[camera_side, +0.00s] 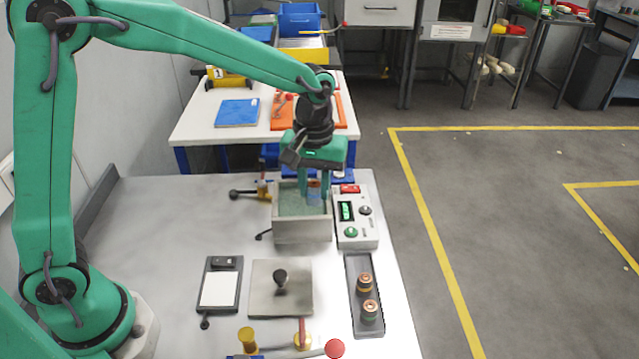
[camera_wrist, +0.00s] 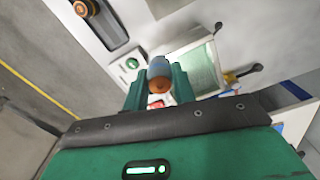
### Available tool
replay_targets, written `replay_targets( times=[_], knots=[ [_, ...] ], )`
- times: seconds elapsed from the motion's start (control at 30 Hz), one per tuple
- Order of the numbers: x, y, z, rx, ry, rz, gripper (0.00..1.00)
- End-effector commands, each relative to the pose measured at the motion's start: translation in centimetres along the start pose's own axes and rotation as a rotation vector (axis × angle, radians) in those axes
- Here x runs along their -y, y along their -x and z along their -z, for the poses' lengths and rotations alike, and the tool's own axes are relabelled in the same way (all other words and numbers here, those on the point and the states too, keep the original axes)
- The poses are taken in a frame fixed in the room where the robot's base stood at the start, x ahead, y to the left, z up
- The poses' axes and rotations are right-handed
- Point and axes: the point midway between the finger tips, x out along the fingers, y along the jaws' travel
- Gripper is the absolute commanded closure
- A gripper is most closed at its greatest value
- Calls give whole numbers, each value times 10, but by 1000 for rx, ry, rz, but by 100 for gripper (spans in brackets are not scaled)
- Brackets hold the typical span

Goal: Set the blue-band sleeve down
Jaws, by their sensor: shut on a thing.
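The blue-band sleeve (camera_side: 313,187), a small copper-coloured cylinder with a blue band, is between the fingers of my gripper (camera_side: 314,195). In the wrist view the sleeve (camera_wrist: 160,74) shows between the two green fingertips of my gripper (camera_wrist: 158,84), which is shut on it. The gripper points down over a grey open-topped box (camera_side: 303,232) with a greenish inside. The sleeve is at the box's opening, towards its right side. I cannot tell whether it touches anything below. The box (camera_wrist: 203,65) also shows beyond the fingers in the wrist view.
A dark tray (camera_side: 352,268) at the front right holds two copper sleeves (camera_side: 365,283). A control box (camera_side: 355,232) with a green display stands close right of the open box. A square plate with a black knob (camera_side: 280,277) lies in front. The bench's left part is clear.

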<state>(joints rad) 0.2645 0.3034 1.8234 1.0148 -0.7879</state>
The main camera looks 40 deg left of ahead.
Motion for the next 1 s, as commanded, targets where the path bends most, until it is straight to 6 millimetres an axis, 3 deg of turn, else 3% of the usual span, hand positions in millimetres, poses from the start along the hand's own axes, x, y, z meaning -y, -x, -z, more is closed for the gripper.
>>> replay_targets(
  times=[0.5, 0.7, 1.0],
  knots=[
    [14, 31, 102, -1, 1, -1, 99],
    [20, 36, 118, -1, -2, -1, 99],
    [22, 35, 122, 0, -2, 0, 99]
  ],
)
